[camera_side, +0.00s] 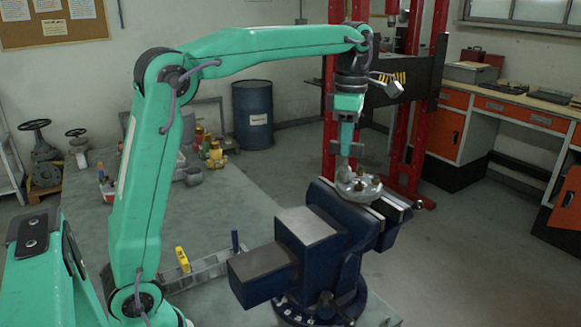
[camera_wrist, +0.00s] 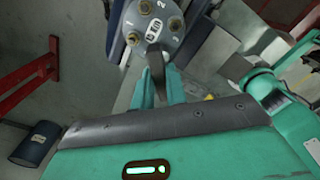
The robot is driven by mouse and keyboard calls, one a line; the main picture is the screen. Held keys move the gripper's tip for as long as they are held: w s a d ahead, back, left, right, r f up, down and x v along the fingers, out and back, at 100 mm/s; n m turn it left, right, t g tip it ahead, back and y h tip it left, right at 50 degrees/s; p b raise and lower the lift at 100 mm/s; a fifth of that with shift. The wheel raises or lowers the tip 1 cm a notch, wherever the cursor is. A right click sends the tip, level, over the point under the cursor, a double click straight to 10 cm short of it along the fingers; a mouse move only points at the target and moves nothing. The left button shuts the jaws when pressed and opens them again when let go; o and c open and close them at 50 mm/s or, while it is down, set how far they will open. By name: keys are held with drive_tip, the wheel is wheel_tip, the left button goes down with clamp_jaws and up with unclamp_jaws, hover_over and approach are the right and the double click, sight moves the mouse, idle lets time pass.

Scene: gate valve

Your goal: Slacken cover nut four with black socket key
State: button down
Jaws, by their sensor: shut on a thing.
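The round grey cover (camera_side: 359,186) lies face up, held at the blue vise (camera_side: 320,240). In the wrist view the cover (camera_wrist: 153,28) shows three brassy nuts (camera_wrist: 174,23) with small numbers beside them. I cannot make out nut four; part of the cover is out of frame and part is behind the tool. My gripper (camera_side: 347,148) points down just above the cover. In the wrist view my gripper (camera_wrist: 158,88) is shut on the black socket key (camera_wrist: 155,62), whose dark shaft reaches toward the cover's near edge. Whether it touches a nut cannot be told.
A grey tool rack (camera_side: 208,268) holds a yellow-handled tool (camera_side: 182,259) and a blue-handled tool (camera_side: 235,240) left of the vise. A blue drum (camera_side: 253,115) and a workbench (camera_side: 520,110) are farther back.

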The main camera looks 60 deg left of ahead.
drive_tip(key=shift+n, duration=1.9)
drive_tip(key=shift+n, duration=0.3)
drive_tip(key=shift+n, duration=1.7)
drive_tip(key=shift+r, duration=0.2)
drive_tip(key=shift+r, duration=0.4)
drive_tip(key=shift+r, duration=0.7)
